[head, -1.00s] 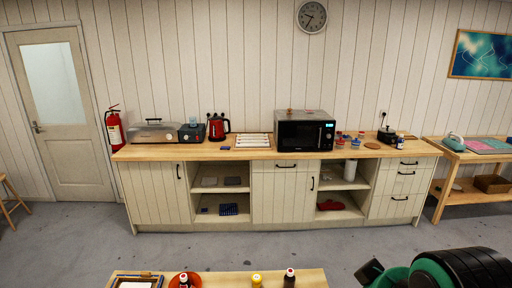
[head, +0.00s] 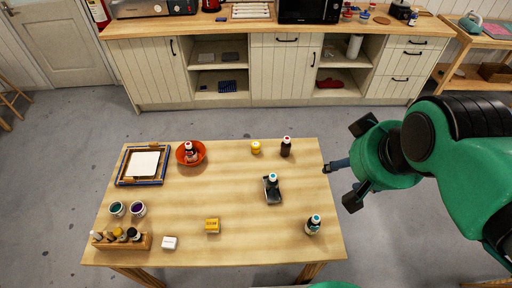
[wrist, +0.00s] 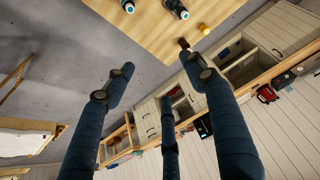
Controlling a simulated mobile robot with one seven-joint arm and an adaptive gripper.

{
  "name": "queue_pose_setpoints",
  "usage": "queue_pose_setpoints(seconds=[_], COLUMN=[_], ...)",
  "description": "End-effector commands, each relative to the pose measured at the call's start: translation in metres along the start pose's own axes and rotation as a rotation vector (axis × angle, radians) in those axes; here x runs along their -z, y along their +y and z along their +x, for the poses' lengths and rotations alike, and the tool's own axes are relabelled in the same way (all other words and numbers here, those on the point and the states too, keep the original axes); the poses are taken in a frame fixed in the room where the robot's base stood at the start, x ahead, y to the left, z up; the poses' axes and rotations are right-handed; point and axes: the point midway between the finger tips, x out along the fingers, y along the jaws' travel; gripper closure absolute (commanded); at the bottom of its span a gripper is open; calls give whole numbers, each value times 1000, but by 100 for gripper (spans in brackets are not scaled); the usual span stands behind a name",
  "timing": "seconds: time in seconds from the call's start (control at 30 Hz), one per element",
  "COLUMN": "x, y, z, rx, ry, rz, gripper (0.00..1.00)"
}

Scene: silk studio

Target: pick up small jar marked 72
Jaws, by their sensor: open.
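No number 72 can be read on any jar in these views. On the wooden table stand a teal-topped small jar (head: 117,208), a purple-topped small jar (head: 138,209) and a yellow small jar (head: 255,147). The yellow jar also shows in the wrist view (wrist: 204,28). Small bottles stand at the back right (head: 286,148), in a dark tray (head: 272,181), at the front right (head: 313,225) and in an orange bowl (head: 190,150). My gripper (head: 345,165) is open and empty, off the table's right edge. Its spread fingers show in the wrist view (wrist: 158,82).
The table (head: 230,190) has bare wood in its middle. A framed screen (head: 143,164), a bottle rack (head: 122,241), a white box (head: 169,243) and a yellow box (head: 212,226) stand on it. Behind, past open floor, is a cabinet counter (head: 210,27).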

Motion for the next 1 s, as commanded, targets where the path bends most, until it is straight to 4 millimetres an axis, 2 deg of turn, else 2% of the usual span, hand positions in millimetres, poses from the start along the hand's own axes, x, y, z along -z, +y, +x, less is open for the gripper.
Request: queue_pose_setpoints(seconds=[0.67,0.87,1.0], x=[1,13,32], y=[0,-2,-5], z=[0,3,8], rx=[0,3,7], ry=[-1,-14,-35], rz=[0,-2,-4], gripper=[43,43,43])
